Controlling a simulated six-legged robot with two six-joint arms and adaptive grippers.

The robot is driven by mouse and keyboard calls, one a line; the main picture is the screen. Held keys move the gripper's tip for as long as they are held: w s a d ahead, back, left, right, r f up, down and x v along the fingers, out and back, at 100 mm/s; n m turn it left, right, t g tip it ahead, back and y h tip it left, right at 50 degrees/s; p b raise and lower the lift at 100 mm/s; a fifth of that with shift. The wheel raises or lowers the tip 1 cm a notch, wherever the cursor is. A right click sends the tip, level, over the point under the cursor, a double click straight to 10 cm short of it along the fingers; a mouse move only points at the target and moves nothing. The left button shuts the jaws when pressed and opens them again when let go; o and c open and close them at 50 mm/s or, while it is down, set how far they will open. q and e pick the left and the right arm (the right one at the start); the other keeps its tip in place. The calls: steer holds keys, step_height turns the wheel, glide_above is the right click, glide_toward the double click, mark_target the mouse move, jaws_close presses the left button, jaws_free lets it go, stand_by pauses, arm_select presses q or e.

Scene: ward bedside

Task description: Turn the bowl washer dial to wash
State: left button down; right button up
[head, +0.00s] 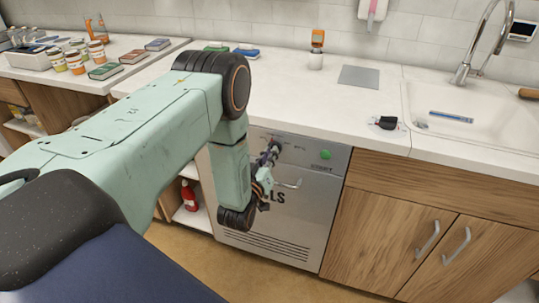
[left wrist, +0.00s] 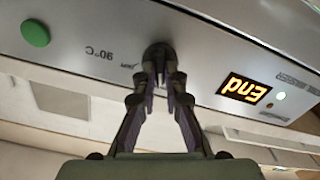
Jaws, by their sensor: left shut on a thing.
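The bowl washer (head: 305,228) is a steel-fronted machine under the counter, with a dark dial (left wrist: 158,54) on its front panel. My left gripper (head: 273,150) reaches the panel from the left in the head view. In the left wrist view, which is upside down, its two fingers (left wrist: 160,80) are shut on the dial. The fingers hide much of the dial, and its pointer cannot be read. A "90°C" marking (left wrist: 103,53) is printed beside it. A lit display (left wrist: 246,90) reads "End". A green button (head: 326,155) is on the panel's right. My right gripper is not in view.
A handle (head: 290,184) sticks out of the washer front below the panel. The white counter (head: 300,95) overhangs above it. Wooden cabinets (head: 385,225) stand to the right, and an open shelf with a red bottle (head: 189,196) is to the left.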

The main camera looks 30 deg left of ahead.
arm_select(q)
steer(key=shift+m, duration=0.3)
steer(key=shift+d+m+p, duration=0.15)
steer(key=shift+m+p, duration=1.05)
steer(key=shift+m, duration=2.4)
steer(key=shift+f, duration=0.1)
steer(key=c, duration=1.4)
jaws_free()
